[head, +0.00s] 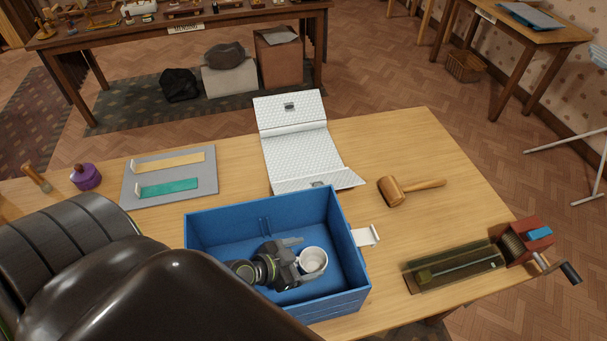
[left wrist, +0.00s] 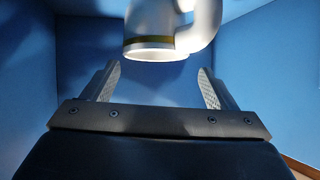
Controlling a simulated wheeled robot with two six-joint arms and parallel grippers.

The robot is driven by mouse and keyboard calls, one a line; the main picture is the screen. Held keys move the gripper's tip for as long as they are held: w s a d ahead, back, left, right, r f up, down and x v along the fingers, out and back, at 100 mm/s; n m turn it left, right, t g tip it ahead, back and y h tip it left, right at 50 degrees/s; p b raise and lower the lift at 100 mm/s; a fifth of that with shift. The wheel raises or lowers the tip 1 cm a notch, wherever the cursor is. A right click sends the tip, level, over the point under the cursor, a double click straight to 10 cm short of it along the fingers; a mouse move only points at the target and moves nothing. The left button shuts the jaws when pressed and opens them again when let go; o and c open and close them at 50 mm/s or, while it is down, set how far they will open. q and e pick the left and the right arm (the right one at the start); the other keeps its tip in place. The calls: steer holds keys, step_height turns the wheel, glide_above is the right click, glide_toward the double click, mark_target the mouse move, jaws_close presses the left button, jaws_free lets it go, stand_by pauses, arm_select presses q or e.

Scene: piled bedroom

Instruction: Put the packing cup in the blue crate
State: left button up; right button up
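The packing cup (head: 313,262) is a white cup that shows inside the blue crate (head: 345,302), with its mouth up, in the right half of the crate. In the left wrist view the cup (left wrist: 160,35) has a handle and a gold band near one end. My left gripper (head: 293,260) reaches down into the crate beside the cup. In the left wrist view its two fingers (left wrist: 158,78) are wide apart with nothing between them, and the cup is just beyond their tips. Whether the cup touches the crate floor is hard to tell. My right gripper is not in view.
A wooden mallet (head: 405,190) and a crank device (head: 480,262) lie to the right. A grey tray (head: 170,177) and a purple pot (head: 86,177) are at left. The table is clear around the mallet.

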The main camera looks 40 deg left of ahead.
arm_select(q)
steer(key=shift+o, duration=0.7)
steer(key=shift+s+d+f, duration=0.1)
steer(key=shift+s+f, duration=0.05)
steer(key=shift+f, duration=0.25)
steer(key=shift+r+p, duration=0.55)
steer(key=shift+p, duration=0.15)
steer(key=shift+s+a+r, duration=0.1)
steer(key=shift+s+a, duration=0.1)
steer(key=shift+a, duration=0.1)
steer(key=b+v, duration=0.3)
steer(key=v, duration=0.8)
steer(key=shift+r, duration=0.4)
steer(key=shift+s, duration=0.1)
